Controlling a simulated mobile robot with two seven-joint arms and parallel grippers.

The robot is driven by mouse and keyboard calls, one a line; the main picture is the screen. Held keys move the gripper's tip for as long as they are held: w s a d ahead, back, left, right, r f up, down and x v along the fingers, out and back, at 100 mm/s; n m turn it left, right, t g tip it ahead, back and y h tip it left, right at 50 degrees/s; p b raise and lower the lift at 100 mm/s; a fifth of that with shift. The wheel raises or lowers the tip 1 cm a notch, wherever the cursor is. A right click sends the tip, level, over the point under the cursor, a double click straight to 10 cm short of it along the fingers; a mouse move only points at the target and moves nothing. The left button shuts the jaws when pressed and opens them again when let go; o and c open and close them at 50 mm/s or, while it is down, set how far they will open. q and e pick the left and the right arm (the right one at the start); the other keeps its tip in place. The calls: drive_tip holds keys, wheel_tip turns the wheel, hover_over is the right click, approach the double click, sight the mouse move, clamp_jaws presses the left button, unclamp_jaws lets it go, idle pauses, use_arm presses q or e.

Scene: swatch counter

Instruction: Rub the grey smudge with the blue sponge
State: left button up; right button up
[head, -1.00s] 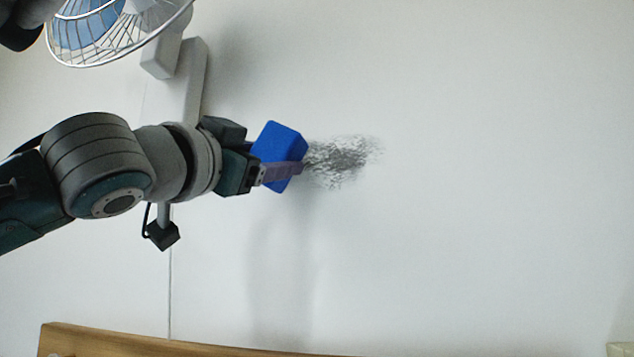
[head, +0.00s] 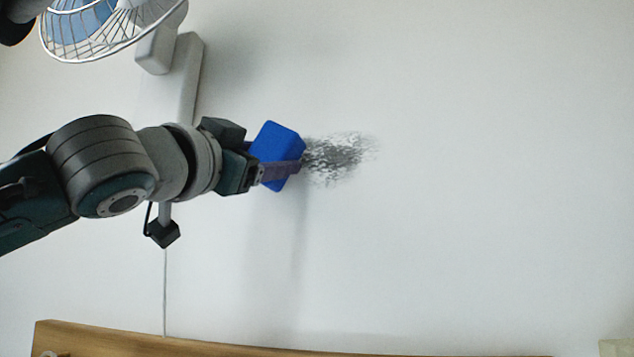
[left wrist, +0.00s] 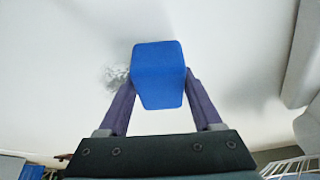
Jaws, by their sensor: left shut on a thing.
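The blue sponge (head: 277,143) is held between the fingers of my left gripper (head: 280,171), which is shut on it. The sponge also shows in the left wrist view (left wrist: 158,75), between the two purple fingers. The grey smudge (head: 342,156) is a speckled dark patch on the white wall, just right of the sponge in the head view. The sponge and fingers overlap its left edge in the picture; I cannot tell whether the sponge touches the wall. Part of the smudge (left wrist: 117,77) shows left of the sponge in the left wrist view. My right gripper is not in view.
A wall fan (head: 110,25) with a wire cage and white bracket (head: 187,75) is at the upper left, above my left arm. A thin cord (head: 165,290) runs down the wall. A wooden edge (head: 150,340) lies along the bottom. The wall to the right is bare.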

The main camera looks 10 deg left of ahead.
use_arm(q)
drive_tip(key=shift+w, duration=0.55)
